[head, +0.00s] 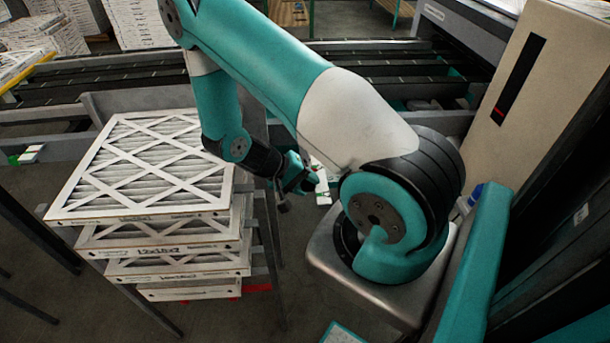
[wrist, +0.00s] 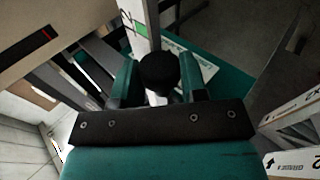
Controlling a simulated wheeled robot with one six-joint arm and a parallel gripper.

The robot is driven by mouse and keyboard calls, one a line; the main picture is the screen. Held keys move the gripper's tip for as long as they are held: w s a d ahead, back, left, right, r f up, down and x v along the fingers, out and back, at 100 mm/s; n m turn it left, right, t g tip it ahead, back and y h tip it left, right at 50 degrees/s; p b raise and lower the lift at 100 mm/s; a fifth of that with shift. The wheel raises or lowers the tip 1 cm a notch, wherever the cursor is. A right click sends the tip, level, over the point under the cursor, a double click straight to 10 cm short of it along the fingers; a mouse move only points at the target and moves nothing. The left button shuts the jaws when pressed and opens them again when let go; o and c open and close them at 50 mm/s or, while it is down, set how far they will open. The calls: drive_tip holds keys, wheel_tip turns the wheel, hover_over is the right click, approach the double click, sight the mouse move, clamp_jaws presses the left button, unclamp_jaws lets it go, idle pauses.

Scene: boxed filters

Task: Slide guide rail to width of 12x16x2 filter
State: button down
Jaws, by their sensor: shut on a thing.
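My gripper (head: 298,180) is beside the filter stack, to its right in the head view. In the wrist view my gripper (wrist: 159,72) has its two teal fingers on either side of a round black knob (wrist: 158,68) and is shut on it. A pale bar (wrist: 140,30) with a green patch and a dark numeral runs away behind the knob; it may be the guide rail or its scale. A stack of white-framed pleated filters (head: 150,165) stands at left in the head view. One lower filter edge (head: 165,250) has a size print that I cannot read surely.
A dark roller conveyor (head: 120,80) runs behind the stack. More stacked filters (head: 55,35) are at the back left. A beige cabinet (head: 530,100) with a dark slot stands at right. Filter edges (wrist: 295,150) show close at lower right in the wrist view.

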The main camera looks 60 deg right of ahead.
drive_tip(key=c, duration=0.7)
unclamp_jaws()
drive_tip(key=shift+o, duration=0.2)
drive_tip(key=b+v, duration=0.3)
drive_tip(key=v, duration=1.4)
drive_tip(key=shift+r+b, duration=0.25)
drive_tip(key=shift+b, duration=0.1)
